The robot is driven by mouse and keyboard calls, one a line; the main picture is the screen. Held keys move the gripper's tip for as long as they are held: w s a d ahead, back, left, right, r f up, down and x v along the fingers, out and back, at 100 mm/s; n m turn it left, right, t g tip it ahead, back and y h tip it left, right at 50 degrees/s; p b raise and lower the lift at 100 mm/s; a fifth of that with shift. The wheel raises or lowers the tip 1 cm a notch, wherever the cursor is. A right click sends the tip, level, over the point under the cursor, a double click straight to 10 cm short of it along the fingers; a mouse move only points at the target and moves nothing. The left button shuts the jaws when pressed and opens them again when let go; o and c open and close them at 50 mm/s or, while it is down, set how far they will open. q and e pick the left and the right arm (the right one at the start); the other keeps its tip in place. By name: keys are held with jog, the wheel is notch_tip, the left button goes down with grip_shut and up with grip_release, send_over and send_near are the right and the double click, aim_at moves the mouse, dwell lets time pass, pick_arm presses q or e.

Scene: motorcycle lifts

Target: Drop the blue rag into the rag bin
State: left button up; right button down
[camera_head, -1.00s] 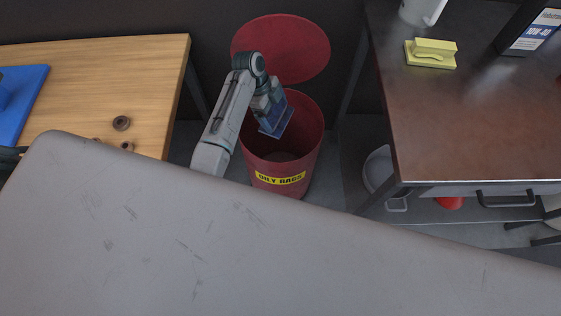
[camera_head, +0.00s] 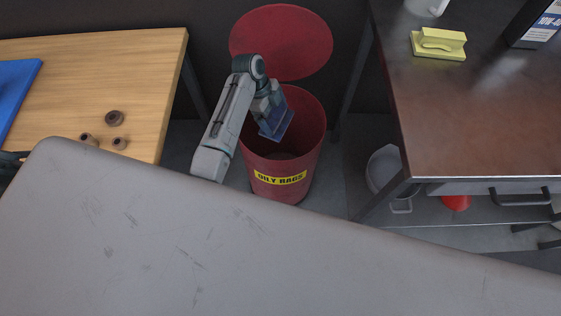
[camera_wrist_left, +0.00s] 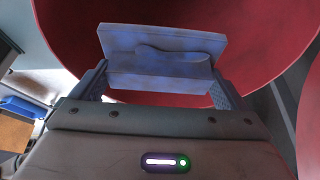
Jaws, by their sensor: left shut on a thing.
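The blue rag (camera_head: 275,126) is a folded, flat blue piece. My left gripper (camera_head: 270,115) is shut on it and holds it above the open mouth of the rag bin, pointing down and tilted. In the left wrist view the rag (camera_wrist_left: 160,50) lies between the two fingers of the left gripper (camera_wrist_left: 158,85), with red behind it. The rag bin (camera_head: 259,180) is a red round drum with a yellow "OILY RAGS" label, and its round red lid (camera_head: 285,40) stands raised behind it. The bin's floor is partly hidden by my gripper.
A wooden bench (camera_head: 150,80) with small brown round parts (camera_head: 114,118) and a blue item (camera_head: 14,85) is left of the bin. A dark metal table (camera_head: 480,130) with a folded yellow rag (camera_head: 438,45) is on the right. A bucket (camera_head: 384,172) stands below it.

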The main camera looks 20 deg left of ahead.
jog(key=shift+w+r, duration=0.15)
jog(key=shift+r, duration=0.2)
pick_arm(q)
jog(key=o, duration=0.7)
jog(key=v, duration=1)
jog(key=shift+a+r, duration=0.2)
jog(key=shift+r, duration=0.1)
pick_arm(e)
jog(key=shift+f, duration=0.3)
